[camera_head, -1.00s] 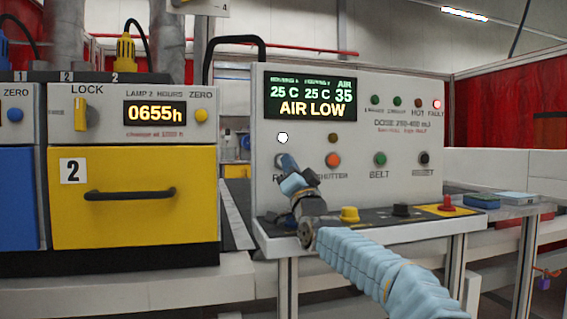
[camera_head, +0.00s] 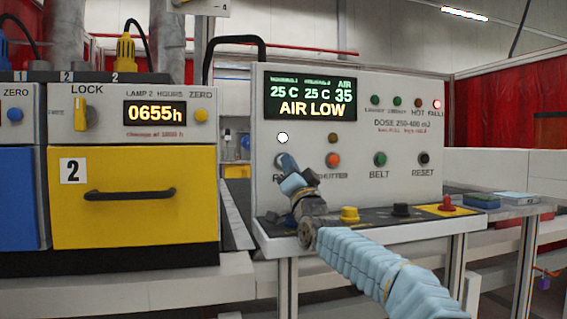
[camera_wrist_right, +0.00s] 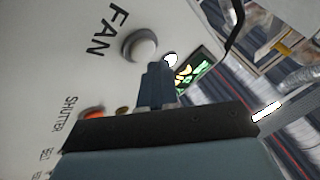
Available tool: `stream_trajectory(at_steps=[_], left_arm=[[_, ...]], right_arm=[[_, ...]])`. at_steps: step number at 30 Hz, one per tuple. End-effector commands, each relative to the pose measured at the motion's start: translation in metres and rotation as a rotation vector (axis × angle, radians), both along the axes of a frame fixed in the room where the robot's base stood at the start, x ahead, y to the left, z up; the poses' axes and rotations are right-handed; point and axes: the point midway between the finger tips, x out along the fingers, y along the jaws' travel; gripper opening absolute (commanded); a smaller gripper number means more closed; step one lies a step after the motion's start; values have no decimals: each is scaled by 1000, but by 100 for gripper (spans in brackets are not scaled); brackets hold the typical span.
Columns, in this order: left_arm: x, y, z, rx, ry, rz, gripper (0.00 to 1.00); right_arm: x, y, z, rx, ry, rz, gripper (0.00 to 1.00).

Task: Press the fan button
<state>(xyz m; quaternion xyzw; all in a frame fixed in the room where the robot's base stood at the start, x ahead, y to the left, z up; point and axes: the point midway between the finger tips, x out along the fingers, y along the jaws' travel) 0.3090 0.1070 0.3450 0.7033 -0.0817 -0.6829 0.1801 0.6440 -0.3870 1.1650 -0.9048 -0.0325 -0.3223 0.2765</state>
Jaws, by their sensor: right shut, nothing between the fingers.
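The fan button (camera_wrist_right: 140,45) is a round grey-white knob on the white control panel, beside the FAN lettering in the right wrist view. In the head view my right gripper (camera_head: 286,163) is in front of it, and only a sliver of the button (camera_head: 279,160) shows. My right gripper is shut and empty. Its fingertips (camera_wrist_right: 158,68) appear close beside the button in the right wrist view; I cannot tell whether they touch it. A round white lamp (camera_head: 283,138) glows above the button. My left gripper is not in view.
The panel's display (camera_head: 312,98) reads AIR LOW. The orange shutter button (camera_head: 333,160), green belt button (camera_head: 380,159) and black reset button (camera_head: 424,158) sit to the right. Yellow (camera_head: 349,214), black and red knobs stand on the ledge below. A yellow drawer unit (camera_head: 133,225) stands at left.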

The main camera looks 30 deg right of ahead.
Motion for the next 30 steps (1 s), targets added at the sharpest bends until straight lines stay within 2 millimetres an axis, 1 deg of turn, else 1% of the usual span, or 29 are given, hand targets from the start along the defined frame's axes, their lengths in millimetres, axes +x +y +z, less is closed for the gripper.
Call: stream_trajectory(at_steps=[8, 16, 30], left_arm=[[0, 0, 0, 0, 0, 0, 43], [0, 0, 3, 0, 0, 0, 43], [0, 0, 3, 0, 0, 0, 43]], right_arm=[[1, 0, 0, 0, 0, 0, 0], [8, -2, 0, 0, 0, 0, 0], [9, -2, 0, 0, 0, 0, 0]])
